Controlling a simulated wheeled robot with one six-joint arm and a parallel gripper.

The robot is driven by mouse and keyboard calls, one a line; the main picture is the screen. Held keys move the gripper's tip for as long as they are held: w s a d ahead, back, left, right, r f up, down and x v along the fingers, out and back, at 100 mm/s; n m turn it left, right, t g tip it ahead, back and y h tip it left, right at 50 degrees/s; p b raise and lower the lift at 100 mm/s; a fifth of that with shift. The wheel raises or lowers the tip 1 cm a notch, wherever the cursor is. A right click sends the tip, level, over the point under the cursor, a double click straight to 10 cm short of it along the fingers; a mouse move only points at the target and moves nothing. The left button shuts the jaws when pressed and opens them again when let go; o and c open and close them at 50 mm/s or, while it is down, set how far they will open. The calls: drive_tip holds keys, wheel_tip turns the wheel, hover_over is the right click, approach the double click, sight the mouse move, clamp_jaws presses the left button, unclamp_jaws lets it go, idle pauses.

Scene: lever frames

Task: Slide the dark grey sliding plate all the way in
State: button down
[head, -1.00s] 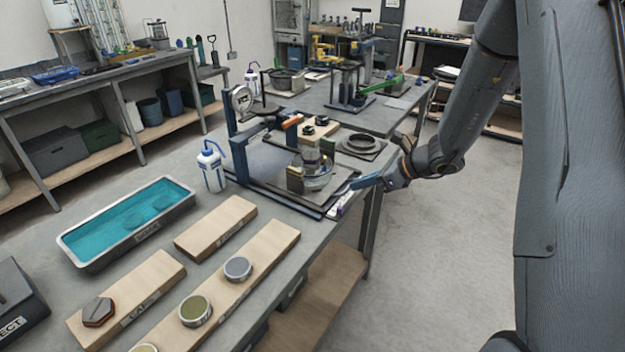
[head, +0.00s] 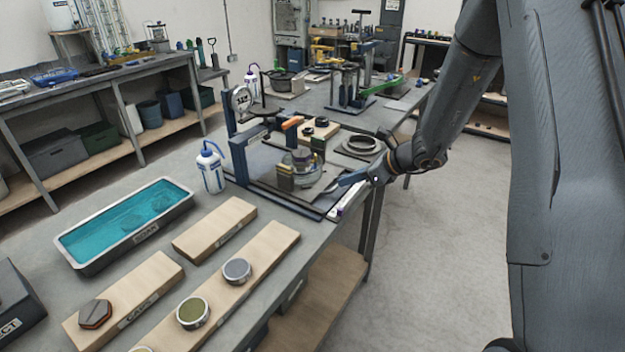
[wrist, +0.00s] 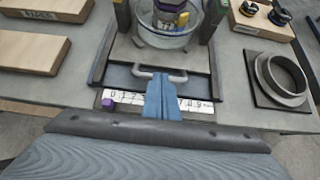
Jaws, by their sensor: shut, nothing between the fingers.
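The dark grey sliding plate (wrist: 122,50) carries a glass dish (wrist: 168,32) between upright posts, and sits in a dark frame on the bench. It also shows in the head view (head: 312,194). A pale U-shaped handle (wrist: 147,71) is on its near edge. My gripper (wrist: 164,84) is shut and empty, its blue fingertips at the handle, touching or very close. In the head view my gripper (head: 346,180) reaches in from the right at the plate's outer edge. The fingers hide part of the numbered scale (wrist: 130,98) below the handle.
A dark ring on a square base (wrist: 283,78) stands right of the frame. Wooden boards (head: 214,226), a teal bath (head: 125,222) and a wash bottle (head: 212,168) share the bench. The floor right of the bench is clear.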

sight(310, 166)
drive_tip(key=shift+w+a+b, duration=0.4)
drive_tip(key=shift+w+a, duration=0.9)
drive_tip(key=shift+a, duration=0.5)
drive_tip(key=shift+w+a+b, duration=0.4)
drive_tip(key=shift+w+a, duration=0.9)
drive_tip(key=shift+a, duration=0.5)
drive_tip(key=shift+w+a+b, duration=0.4)
drive_tip(key=shift+w+a, duration=0.9)
drive_tip(key=shift+a, duration=0.5)
drive_tip(key=shift+s+d+r+p, duration=0.4)
drive_tip(key=shift+s+d+r, duration=0.15)
drive_tip(key=shift+d, duration=0.3)
drive_tip(key=shift+s+d+r+p, duration=0.35)
drive_tip(key=shift+s+d+r, duration=0.1)
drive_tip(key=shift+s+d, duration=0.3)
drive_tip(key=shift+s+d+r+p, duration=0.4)
drive_tip(key=shift+s+d+r, duration=0.1)
drive_tip(key=shift+d, duration=0.4)
drive_tip(key=s+d+r+n+g+h, duration=0.1)
drive_tip(key=s+d+n+h, duration=0.1)
drive_tip(key=s+n, duration=0.6)
drive_tip(key=s+d+r+n+g+h, duration=0.1)
drive_tip(key=s+d+n, duration=0.4)
drive_tip(key=s, duration=0.9)
drive_tip(key=s+d+r+n+g+h, duration=0.1)
drive_tip(key=s+d+n+h, duration=0.3)
drive_tip(key=s+n, duration=0.7)
drive_tip(key=shift+s+d+n+g+h, duration=0.15)
drive_tip(key=shift+s+n+g+h, duration=0.1)
drive_tip(key=shift+n+g+h, duration=0.35)
